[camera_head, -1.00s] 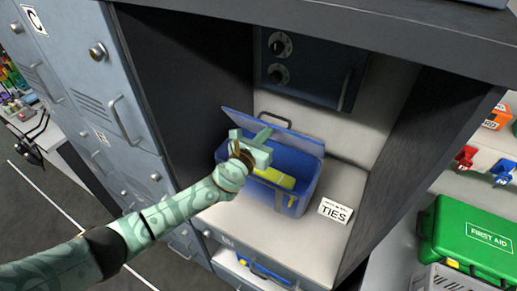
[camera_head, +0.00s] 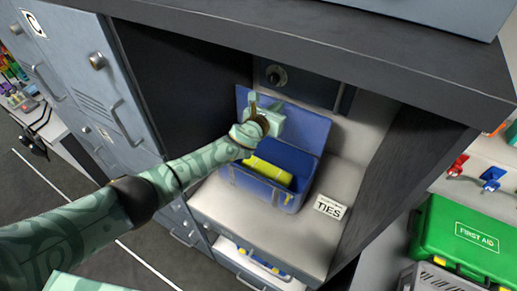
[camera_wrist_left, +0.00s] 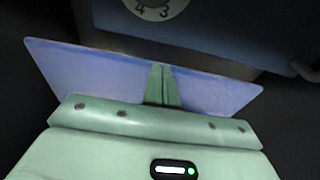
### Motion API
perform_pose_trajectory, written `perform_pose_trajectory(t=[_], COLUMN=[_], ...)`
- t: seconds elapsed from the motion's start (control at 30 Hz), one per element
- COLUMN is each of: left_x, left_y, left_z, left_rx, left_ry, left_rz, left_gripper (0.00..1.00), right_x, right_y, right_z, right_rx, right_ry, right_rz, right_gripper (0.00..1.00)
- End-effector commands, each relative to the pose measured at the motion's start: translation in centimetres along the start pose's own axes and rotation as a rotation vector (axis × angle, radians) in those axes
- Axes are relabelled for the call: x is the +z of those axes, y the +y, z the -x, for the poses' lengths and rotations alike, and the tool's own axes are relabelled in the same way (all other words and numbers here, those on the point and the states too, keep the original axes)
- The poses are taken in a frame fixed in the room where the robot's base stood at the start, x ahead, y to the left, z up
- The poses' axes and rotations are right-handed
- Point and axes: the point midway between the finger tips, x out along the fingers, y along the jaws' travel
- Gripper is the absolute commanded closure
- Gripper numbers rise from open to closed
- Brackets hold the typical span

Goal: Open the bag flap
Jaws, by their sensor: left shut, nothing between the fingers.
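The blue bag (camera_head: 290,200) stands on the light shelf of an open locker compartment, with a yellow item (camera_head: 268,170) inside it. Its flap (camera_head: 308,128) stands raised, close to upright, at the bag's rear, and the bag's mouth is open. My left gripper (camera_head: 276,116) is shut and empty at the flap, hiding part of it. In the left wrist view, the shut fingers (camera_wrist_left: 161,86) lie in front of the flap's broad face (camera_wrist_left: 95,78); I cannot tell whether they touch it. My right gripper is not in view.
A dark panel with a dial (camera_head: 276,76) is behind the flap. A "TIES" card (camera_head: 329,208) lies right of the bag. Dark compartment walls stand on both sides, with an overhanging top (camera_head: 330,45). A green first aid case (camera_head: 470,243) is at the right.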

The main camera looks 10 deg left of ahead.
Motion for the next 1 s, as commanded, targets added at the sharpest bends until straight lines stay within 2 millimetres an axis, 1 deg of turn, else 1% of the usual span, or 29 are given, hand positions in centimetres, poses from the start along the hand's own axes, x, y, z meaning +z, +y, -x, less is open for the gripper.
perform_pose_trajectory(t=[0.1,0.33,1.0], left_x=[0.1,0.5,0.6], left_y=[0.0,-0.1,0.2], left_z=[-0.8,-1.7,-1.9], left_rx=[0.000,-0.001,0.000], left_ry=[0.000,-0.001,0.000], left_rz=[-0.001,-0.001,-0.001], left_gripper=[1.00,1.00,1.00], right_x=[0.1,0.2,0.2], right_y=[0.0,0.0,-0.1], right_z=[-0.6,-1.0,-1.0], right_rx=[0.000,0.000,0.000], right_ry=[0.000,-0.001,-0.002], right_rz=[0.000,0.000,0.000], right_gripper=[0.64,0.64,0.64])
